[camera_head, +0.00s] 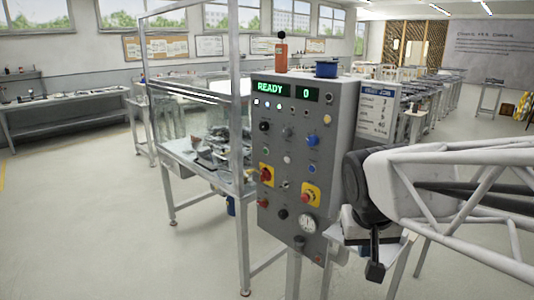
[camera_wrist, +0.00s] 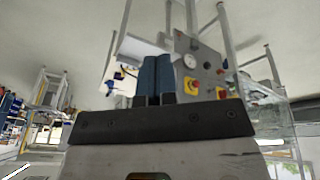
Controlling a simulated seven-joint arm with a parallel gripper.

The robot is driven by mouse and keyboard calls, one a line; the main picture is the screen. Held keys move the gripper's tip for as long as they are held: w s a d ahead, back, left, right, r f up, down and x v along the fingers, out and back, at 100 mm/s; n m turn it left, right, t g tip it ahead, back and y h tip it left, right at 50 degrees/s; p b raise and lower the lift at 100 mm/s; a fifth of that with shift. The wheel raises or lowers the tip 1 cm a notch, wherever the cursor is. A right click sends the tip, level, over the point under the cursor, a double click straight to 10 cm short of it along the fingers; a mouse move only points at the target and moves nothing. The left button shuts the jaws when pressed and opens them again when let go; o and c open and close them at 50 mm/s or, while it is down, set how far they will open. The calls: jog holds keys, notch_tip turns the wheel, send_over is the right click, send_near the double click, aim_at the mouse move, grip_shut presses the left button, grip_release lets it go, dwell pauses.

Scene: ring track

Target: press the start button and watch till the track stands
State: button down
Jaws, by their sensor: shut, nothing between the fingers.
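A grey control panel (camera_head: 272,140) stands in the middle of the head view, with its lit green display (camera_head: 283,92) reading "READY 0". Its face carries several buttons, knobs and lamps, including a blue button (camera_head: 312,141) and a pale round one (camera_head: 287,160). The labels are too small to tell which is the start button. My gripper (camera_head: 375,271) hangs to the right of the panel, apart from it. In the wrist view its blue fingers (camera_wrist: 157,78) are together and empty, with the panel (camera_wrist: 206,75) beyond, upside down. No ring track can be made out clearly.
Two red knobs on yellow plates (camera_head: 266,173) (camera_head: 311,195) and a round gauge (camera_head: 308,224) sit low on the panel. A framed bench (camera_head: 205,168) with clear panes stands left. An orange device (camera_head: 281,55) and a blue spool (camera_head: 326,69) rest on top. Open floor lies left.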

aim_at(266, 151)
jog(key=w+a+r+t+h, duration=0.1)
jog(key=w+a, duration=0.2)
jog(key=w, duration=0.8)
jog(key=w+a+m+h, duration=0.1)
jog(key=w+a, duration=0.2)
jog(key=w, duration=0.8)
jog(key=w+a+r+t, duration=0.1)
jog(key=w+a, duration=0.2)
jog(key=w, duration=0.8)
jog(key=w+a+f+t, duration=0.1)
jog(key=w+a+f, duration=0.4)
jog(key=w+a, duration=0.5)
jog(key=w+a+f+t, duration=0.2)
jog(key=w+a+f, duration=0.3)
jog(key=w+a, duration=0.5)
jog(key=w, duration=0.5)
jog(key=shift+w+f+h, duration=0.3)
jog(key=shift+w+h, duration=0.05)
jog(key=shift+h, duration=0.05)
jog(key=shift+w+d, duration=0.1)
jog(key=shift+w, duration=0.05)
jog(key=shift+w+d, duration=2.95)
jog(key=shift+w+d, duration=0.45)
